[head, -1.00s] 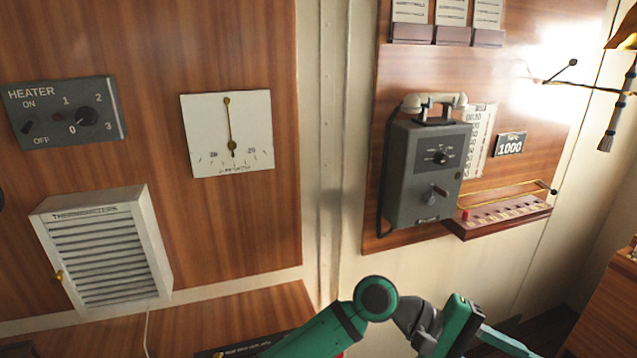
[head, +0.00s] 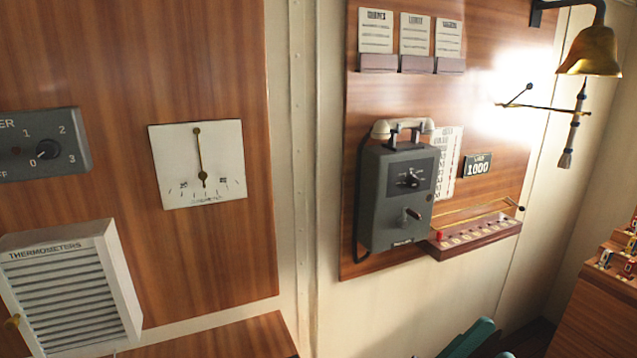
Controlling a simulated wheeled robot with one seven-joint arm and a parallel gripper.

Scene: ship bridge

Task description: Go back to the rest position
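Only a small green piece of my own arm (head: 468,341) shows at the bottom edge of the head view, right of centre. My gripper is out of the picture, so its state and anything in it are hidden. The visible arm part is below the wall telephone and apart from it.
A grey wall telephone (head: 398,200) hangs on a wood panel, with a shelf (head: 475,238) beside it. A brass bell (head: 590,52) hangs upper right. A louvred thermometer box (head: 68,290) and a clinometer (head: 197,163) are left. A wooden cabinet (head: 590,315) stands lower right.

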